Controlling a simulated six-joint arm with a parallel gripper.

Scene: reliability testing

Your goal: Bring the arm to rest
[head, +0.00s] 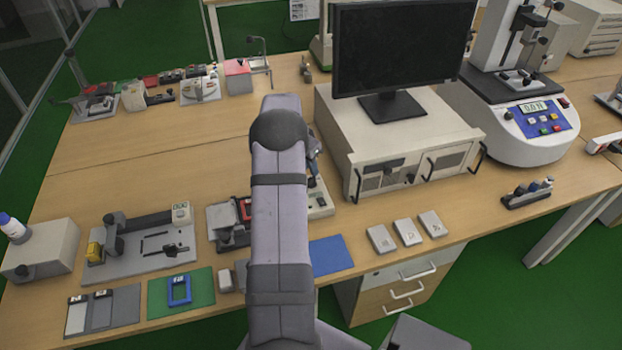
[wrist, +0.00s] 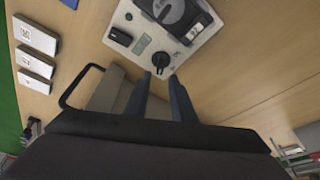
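My arm rises through the middle of the head view and hides my gripper there. In the wrist view my gripper (wrist: 160,77) shows two blue-grey fingers apart, with nothing seen between them. A pale test device (wrist: 188,42) with a black knob (wrist: 160,60) lies just beyond the fingertips. Whether the fingertips touch the knob or the device cannot be told. Part of the same device (head: 320,205) shows to the right of my arm in the head view.
A white instrument box (head: 345,150) carries a monitor (head: 400,50) right of my arm. Three small white blocks (head: 408,232) and a blue mat (head: 330,255) lie near the front edge. A grey fixture (head: 140,250) stands left. Bare table (head: 170,165) lies behind it.

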